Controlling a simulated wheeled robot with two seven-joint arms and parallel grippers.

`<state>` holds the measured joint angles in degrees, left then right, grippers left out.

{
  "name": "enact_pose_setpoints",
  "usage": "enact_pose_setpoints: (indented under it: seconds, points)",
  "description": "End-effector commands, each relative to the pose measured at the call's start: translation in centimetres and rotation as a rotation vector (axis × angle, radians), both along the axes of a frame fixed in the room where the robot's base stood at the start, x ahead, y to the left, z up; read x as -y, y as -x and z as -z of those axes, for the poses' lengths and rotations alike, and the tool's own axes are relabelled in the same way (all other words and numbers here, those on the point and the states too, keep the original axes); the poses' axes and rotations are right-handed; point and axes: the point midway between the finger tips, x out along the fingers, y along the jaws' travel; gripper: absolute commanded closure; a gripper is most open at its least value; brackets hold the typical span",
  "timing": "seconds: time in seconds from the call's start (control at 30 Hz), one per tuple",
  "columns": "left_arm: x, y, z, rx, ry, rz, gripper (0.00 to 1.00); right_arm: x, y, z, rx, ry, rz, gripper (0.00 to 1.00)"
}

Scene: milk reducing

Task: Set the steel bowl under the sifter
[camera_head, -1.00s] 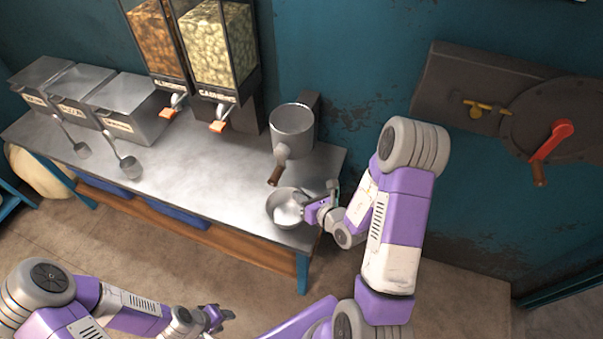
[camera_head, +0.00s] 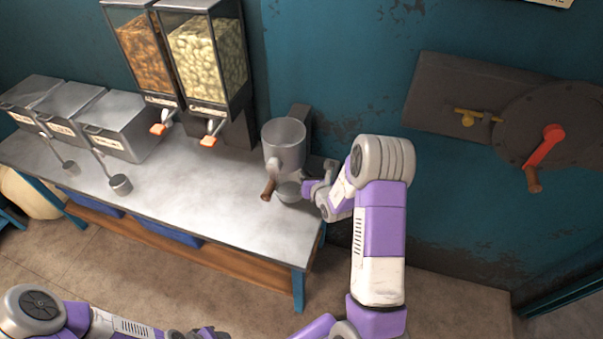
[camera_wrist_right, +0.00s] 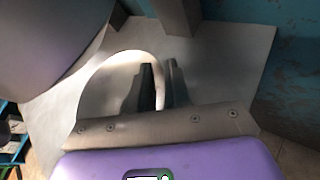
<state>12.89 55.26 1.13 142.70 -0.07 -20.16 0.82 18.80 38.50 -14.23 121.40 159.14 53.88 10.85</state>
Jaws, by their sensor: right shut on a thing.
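The steel bowl (camera_head: 288,194) is at the right end of the metal table, below the sifter (camera_head: 284,143). The sifter hides part of it in the head view. My right gripper (camera_head: 306,188) is shut on the bowl's right rim. The right wrist view shows its two fingers (camera_wrist_right: 160,72) pinching the pale curved rim of the bowl (camera_wrist_right: 100,82). The sifter's grey body (camera_wrist_right: 60,35) fills the upper left there. I cannot tell whether the bowl touches the table. My left gripper (camera_head: 207,333) is at the bottom edge, partly cut off, away from the table.
The sifter's wooden-ended handle (camera_head: 268,188) sticks out at the front. Two dispensers (camera_head: 208,60) with orange levers stand left of it. Metal bins (camera_head: 110,122) and two scoops (camera_head: 120,184) are further left. The middle of the table (camera_head: 190,190) is clear.

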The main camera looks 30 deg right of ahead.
Motion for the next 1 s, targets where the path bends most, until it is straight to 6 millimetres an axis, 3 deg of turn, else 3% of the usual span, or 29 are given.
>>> enact_pose_setpoints:
  seconds: [0.27,0.4,0.8,0.83,1.0]
  points:
    - [0.0,0.0,0.8,0.0,0.0,0.0,0.57,0.4,-3.7,0.0,0.004,0.002,-0.003,1.0]
    - [0.0,0.0,1.5,0.0,0.0,0.0,0.57,0.4,-3.6,1.5,-0.001,-0.001,-0.001,1.0]
    - [0.0,0.0,1.7,0.0,0.0,0.0,0.57,0.5,-3.6,1.8,0.001,0.001,-0.001,1.0]
    - [0.0,0.0,1.6,0.0,0.0,0.0,0.57,0.5,-3.6,1.8,0.0,0.001,-0.001,0.78]
    - [0.0,0.0,1.6,0.0,0.0,0.0,0.57,0.4,-3.6,1.7,0.0,0.001,-0.001,0.57]
